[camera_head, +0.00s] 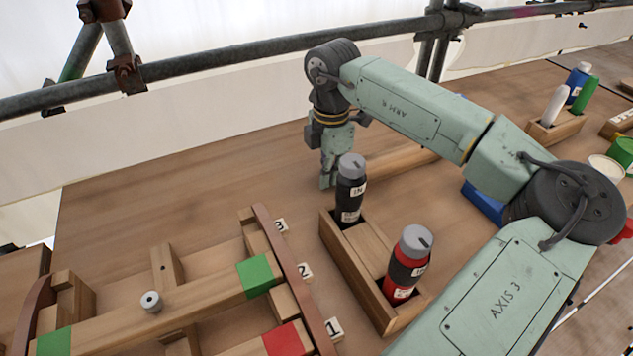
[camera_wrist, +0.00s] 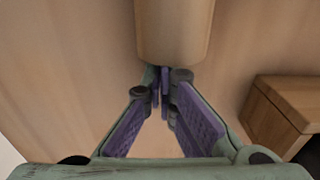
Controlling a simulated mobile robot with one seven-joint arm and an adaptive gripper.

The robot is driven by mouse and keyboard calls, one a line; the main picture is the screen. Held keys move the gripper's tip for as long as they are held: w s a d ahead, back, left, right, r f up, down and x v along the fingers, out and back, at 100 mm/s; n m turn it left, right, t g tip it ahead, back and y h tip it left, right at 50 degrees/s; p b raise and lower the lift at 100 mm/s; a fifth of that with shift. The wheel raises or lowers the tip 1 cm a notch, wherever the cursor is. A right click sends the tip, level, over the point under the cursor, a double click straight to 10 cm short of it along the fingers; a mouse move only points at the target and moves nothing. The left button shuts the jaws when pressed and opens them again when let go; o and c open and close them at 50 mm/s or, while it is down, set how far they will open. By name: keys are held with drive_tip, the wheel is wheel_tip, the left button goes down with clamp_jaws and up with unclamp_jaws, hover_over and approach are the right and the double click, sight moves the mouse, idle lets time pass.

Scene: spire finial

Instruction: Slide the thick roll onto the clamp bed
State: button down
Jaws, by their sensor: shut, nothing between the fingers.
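A thick wooden roll (camera_head: 402,160) lies on the table behind my gripper and partly hidden by my arm. Its rounded near end shows at the top of the wrist view (camera_wrist: 174,28). My gripper (camera_head: 328,184) points down close to the roll's left end. In the wrist view its fingertips (camera_wrist: 163,82) meet, shut and empty, right at that end; I cannot tell whether they touch it. A wooden frame, which looks like the clamp bed (camera_head: 292,272), stands at the lower left with curved side pieces, green and red blocks and labels 1, 2 and 3.
A wooden holder (camera_head: 345,262) with a black bottle (camera_head: 349,190) and a red-and-black bottle (camera_head: 407,265) stands between the frame and my arm. It also shows in the wrist view (camera_wrist: 285,105). A metal rail (camera_head: 230,55) runs behind the table. The table's left back is clear.

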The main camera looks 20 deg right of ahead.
sight(388, 150)
drive_tip(key=w+d, duration=0.1)
drive_tip(key=d, duration=0.3)
drive_tip(key=d+b, duration=0.1)
drive_tip(key=d, duration=0.4)
drive_tip(key=w+d, duration=0.1)
drive_tip(key=d, duration=0.4)
drive_tip(key=shift+w+d+b, duration=0.2)
drive_tip(key=shift+w+b, duration=0.15)
drive_tip(key=shift+a, duration=0.1)
